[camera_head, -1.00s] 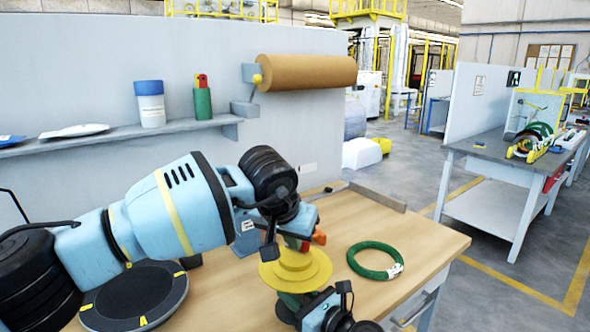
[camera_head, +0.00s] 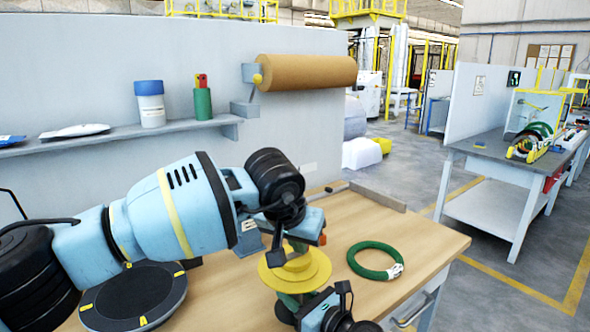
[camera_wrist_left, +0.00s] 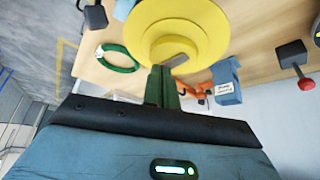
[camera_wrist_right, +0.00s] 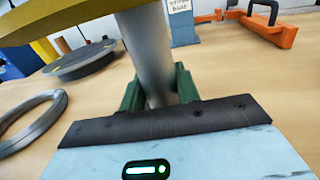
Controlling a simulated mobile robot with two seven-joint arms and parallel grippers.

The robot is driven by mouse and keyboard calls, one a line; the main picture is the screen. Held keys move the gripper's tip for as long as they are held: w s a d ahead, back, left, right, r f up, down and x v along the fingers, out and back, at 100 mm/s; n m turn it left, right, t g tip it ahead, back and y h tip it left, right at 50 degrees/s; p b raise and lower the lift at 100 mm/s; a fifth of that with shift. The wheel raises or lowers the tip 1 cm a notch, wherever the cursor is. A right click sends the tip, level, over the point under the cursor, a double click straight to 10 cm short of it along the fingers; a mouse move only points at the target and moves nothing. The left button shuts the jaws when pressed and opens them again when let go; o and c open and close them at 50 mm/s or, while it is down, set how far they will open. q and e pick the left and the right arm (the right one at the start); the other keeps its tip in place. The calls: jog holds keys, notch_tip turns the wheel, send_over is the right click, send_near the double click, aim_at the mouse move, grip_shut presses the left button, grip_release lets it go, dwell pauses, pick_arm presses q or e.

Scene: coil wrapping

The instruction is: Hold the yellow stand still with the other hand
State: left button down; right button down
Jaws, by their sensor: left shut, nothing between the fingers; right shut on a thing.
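The yellow stand (camera_head: 320,268) is on the wooden workbench, with wide round discs; its yellow discs fill the top of the left wrist view (camera_wrist_left: 205,35). My right gripper (camera_wrist_right: 158,92) is shut around the stand's grey post (camera_wrist_right: 148,50), below the yellow disc. My left gripper (camera_wrist_left: 166,78) is shut and empty, with its green fingertips close to the stand's upper part; I cannot tell whether they touch it. A green coil (camera_head: 372,274) lies flat on the bench right of the stand.
A black round turntable (camera_head: 135,298) is at the bench's left. A grey ring (camera_wrist_right: 42,122), a blue labelled block (camera_wrist_left: 227,88) and an orange-handled tool (camera_wrist_right: 270,20) are near the stand. A brown paper roll (camera_head: 308,72) hangs behind. The bench's right side is mostly clear.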

pick_arm(q)
notch_tip(320, 180, up, 6)
dwell(0.6)
pick_arm(e)
jog(key=c, duration=0.9)
grip_release()
jog(key=shift+c, duration=0.2)
jog(key=shift+d, duration=0.1)
jog(key=v, duration=1.2)
